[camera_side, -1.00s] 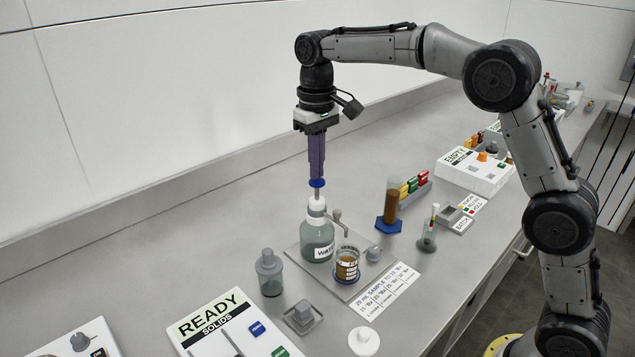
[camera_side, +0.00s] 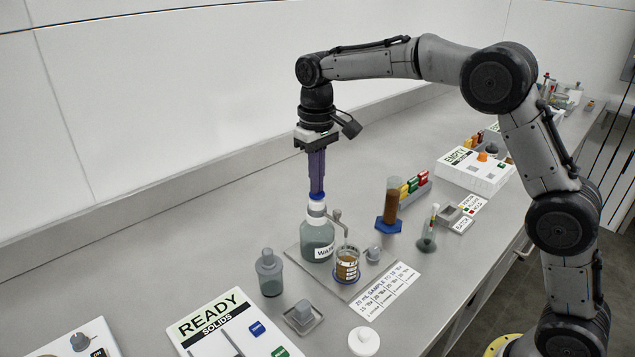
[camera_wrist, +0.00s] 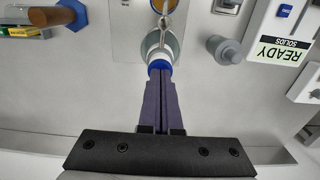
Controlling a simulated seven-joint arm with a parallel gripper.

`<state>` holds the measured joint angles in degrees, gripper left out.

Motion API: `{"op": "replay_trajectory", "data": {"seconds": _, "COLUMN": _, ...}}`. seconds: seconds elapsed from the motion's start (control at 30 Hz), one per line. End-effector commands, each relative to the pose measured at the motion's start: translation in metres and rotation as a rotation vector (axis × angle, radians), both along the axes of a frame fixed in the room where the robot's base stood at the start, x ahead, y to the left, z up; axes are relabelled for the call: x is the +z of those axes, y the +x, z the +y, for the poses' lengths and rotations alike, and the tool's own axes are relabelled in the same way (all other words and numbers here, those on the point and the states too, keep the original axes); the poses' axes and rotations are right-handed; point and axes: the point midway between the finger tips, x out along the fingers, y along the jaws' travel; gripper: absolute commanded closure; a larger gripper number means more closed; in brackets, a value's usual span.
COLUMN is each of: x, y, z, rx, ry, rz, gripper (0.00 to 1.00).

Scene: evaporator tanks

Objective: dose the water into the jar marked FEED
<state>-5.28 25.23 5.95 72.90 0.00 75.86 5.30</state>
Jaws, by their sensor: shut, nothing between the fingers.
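The water bottle (camera_side: 318,243), marked WATER, stands upright on a grey plate with a white collar and a blue pump head (camera_side: 316,197). Its grey spout reaches over a small jar (camera_side: 347,264) with brown contents and a white printed band; I cannot read the band. My gripper (camera_side: 317,190) points straight down with its purple fingers shut and empty, tips at the top of the blue pump head. In the wrist view the shut fingers (camera_wrist: 160,82) meet the blue head (camera_wrist: 159,68), and the jar is partly hidden behind the spout.
A brown-filled cylinder (camera_side: 391,205) on a blue foot stands behind right. A grey-capped bottle (camera_side: 269,275) stands left. The READY SOLIDS panel (camera_side: 225,325), a card (camera_side: 384,290) and a white lid (camera_side: 363,341) lie in front.

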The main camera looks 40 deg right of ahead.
Motion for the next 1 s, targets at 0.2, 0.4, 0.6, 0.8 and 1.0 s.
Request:
{"op": "replay_trajectory", "data": {"seconds": 0.2, "x": 0.008, "y": 0.000, "z": 0.000, "rx": 0.000, "ry": 0.000, "rz": 0.001, "gripper": 1.00}}
{"op": "replay_trajectory", "data": {"seconds": 0.4, "x": 0.023, "y": 0.000, "z": 0.000, "rx": 0.000, "ry": 0.000, "rz": 0.001, "gripper": 1.00}}
{"op": "replay_trajectory", "data": {"seconds": 0.6, "x": 0.038, "y": 0.000, "z": 0.000, "rx": 0.000, "ry": 0.000, "rz": 0.000, "gripper": 1.00}}
{"op": "replay_trajectory", "data": {"seconds": 0.8, "x": 0.045, "y": 0.000, "z": 0.000, "rx": 0.000, "ry": 0.000, "rz": 0.001, "gripper": 1.00}}
{"op": "replay_trajectory", "data": {"seconds": 1.0, "x": 0.045, "y": 0.000, "z": 0.000, "rx": 0.000, "ry": 0.000, "rz": 0.001, "gripper": 1.00}}
